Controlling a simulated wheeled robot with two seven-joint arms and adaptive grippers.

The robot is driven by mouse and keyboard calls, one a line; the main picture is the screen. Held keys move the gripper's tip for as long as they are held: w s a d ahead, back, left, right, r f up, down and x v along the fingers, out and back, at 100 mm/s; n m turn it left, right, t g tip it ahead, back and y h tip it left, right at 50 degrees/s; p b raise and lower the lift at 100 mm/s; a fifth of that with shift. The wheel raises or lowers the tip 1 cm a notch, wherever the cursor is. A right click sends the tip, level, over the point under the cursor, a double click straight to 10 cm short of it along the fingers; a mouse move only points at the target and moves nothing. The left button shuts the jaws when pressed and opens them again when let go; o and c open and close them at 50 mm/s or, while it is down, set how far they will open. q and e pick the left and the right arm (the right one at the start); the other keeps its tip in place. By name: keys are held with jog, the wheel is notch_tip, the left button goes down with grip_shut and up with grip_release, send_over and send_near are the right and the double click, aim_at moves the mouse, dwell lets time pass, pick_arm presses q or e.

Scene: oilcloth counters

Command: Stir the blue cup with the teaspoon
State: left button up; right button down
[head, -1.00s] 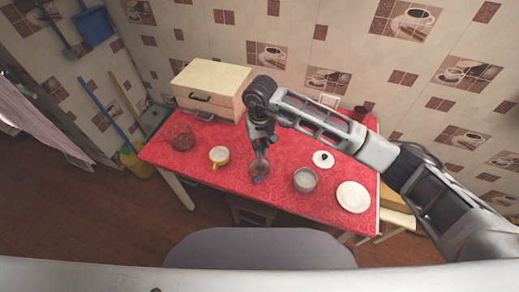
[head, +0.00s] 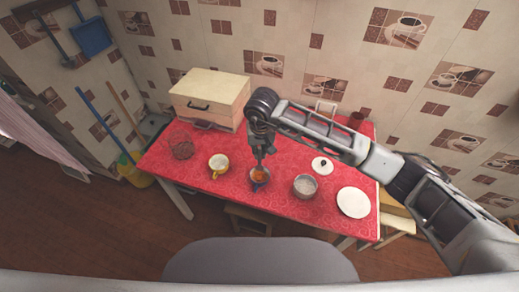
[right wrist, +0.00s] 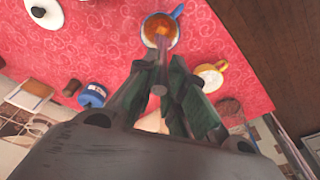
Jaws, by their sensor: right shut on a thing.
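The blue cup (head: 261,183) stands upright near the front middle of the red table, holding an orange-brown drink. In the right wrist view the cup (right wrist: 178,11) is at the top, its blue handle pointing up and right. My right gripper (head: 259,158) is over the cup, pointing down. In the right wrist view it is shut on the teaspoon (right wrist: 158,88), whose handle end shows between the fingers. The spoon runs from there toward the cup's mouth and its lower end seems to be in the drink; the bowl is hidden. My left gripper is not in view.
A yellow cup (head: 218,163) stands left of the blue cup, a grey pot (head: 305,186) right of it.

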aim_at(260, 165)
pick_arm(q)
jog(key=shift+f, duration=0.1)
pick_arm(e)
jog(key=shift+f, duration=0.25)
jog(key=shift+f+b, duration=0.65)
jog(key=shift+f, duration=1.45)
jog(key=shift+f+b, duration=1.6)
jog(key=shift+f, duration=0.15)
jog(key=shift+f+b, duration=0.45)
jog(key=shift+f, duration=0.05)
jog(key=shift+f+b, duration=0.45)
jog(key=shift+f, duration=0.1)
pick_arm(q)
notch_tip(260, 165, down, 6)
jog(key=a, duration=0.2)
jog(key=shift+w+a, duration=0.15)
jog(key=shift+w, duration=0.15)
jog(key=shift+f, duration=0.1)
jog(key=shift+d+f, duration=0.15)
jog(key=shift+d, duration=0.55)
pick_arm(e)
jog(key=shift+w, duration=0.15)
